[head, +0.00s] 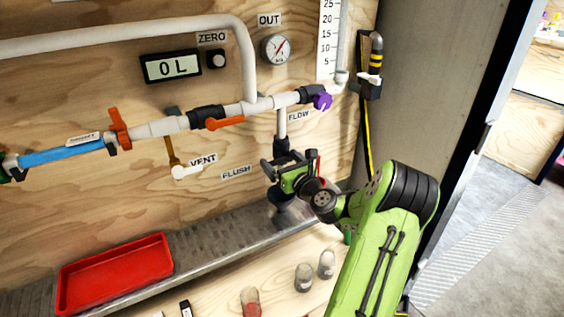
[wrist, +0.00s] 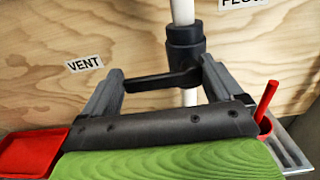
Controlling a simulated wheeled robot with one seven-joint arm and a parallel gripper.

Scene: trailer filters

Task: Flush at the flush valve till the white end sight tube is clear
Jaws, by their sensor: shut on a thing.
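The flush valve (wrist: 185,48) is a dark body on a white vertical pipe; it also shows in the head view (head: 283,146), left of the FLOW label and above right of the FLUSH label. Its black lever (wrist: 160,81) points left, roughly level. In the head view my gripper (head: 283,172) and wrist cover much of the valve's lower side. A short white tube (wrist: 191,97) shows below the valve; I cannot tell whether it is the sight tube or whether its contents are clear.
A red tray (head: 115,275) sits on the metal ledge (head: 215,232). The display (head: 171,66) reads 0 L. Above are an orange handle (head: 225,122), a purple knob (head: 322,101) and the OUT gauge (head: 276,48). Small clear cups (head: 304,277) stand below the ledge.

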